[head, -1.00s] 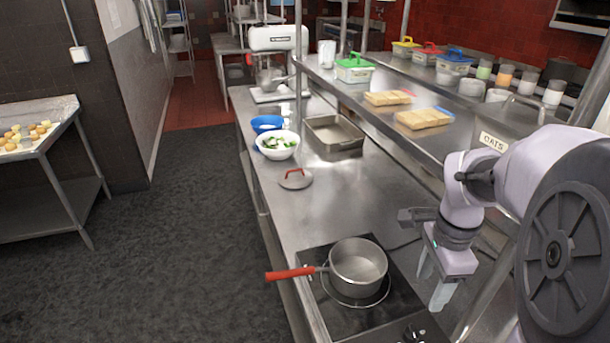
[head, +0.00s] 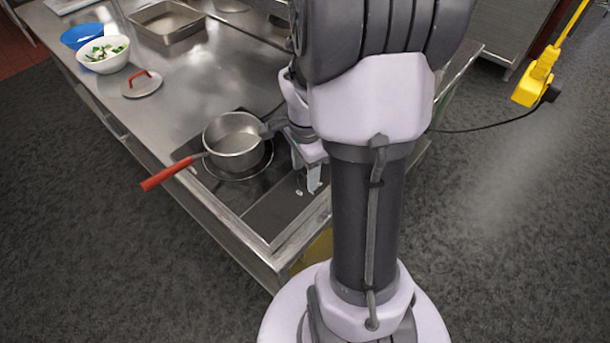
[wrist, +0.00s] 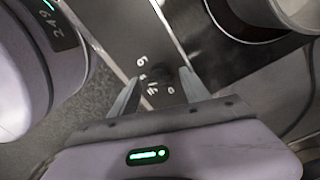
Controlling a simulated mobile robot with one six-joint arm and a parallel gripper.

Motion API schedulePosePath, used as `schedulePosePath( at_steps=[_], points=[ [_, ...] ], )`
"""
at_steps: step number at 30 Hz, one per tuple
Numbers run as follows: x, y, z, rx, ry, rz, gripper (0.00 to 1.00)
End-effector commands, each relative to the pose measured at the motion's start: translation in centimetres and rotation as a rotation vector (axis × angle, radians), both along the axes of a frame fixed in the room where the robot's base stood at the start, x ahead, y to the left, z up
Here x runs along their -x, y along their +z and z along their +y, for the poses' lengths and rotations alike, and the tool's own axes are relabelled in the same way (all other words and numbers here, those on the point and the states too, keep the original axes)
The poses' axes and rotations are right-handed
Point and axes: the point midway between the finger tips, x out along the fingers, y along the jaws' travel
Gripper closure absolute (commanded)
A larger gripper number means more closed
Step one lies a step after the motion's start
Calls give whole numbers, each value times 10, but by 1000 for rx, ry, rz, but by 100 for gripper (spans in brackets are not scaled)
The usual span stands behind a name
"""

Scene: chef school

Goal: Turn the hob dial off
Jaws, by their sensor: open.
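The hob dial (wrist: 161,74) is a small dark knob with white markings around it, in the upper middle of the wrist view. My gripper (wrist: 159,78) is open, with one finger on each side of the dial in that view. I cannot tell whether the fingers touch it. In the head view my gripper (head: 308,180) points down over the near right part of the dark hob (head: 272,212). The dial is mostly hidden there, with only small pale marks beside the fingers. The dial's setting is not clear.
A steel saucepan (head: 234,145) stands on the hob left of my gripper, its red handle (head: 168,174) reaching past the counter edge. A lid (head: 142,86), a white bowl (head: 104,54), a blue bowl (head: 80,36) and a steel tray (head: 167,22) lie farther back.

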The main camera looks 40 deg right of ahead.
Motion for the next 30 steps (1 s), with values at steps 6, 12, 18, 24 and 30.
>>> schedulePosePath(
  at_steps=[6, 12, 18, 24, 30],
  points=[
    [0, -5, 0, 0, 0, 1, 45],
    [0, -5, 0, 0, 0, 1, 61],
    [0, -4, 0, 0, 0, 1, 100],
    [0, -4, 0, 0, 8, 1, 100],
    [0, -4, 0, 0, 75, 0, 100]
  ],
)
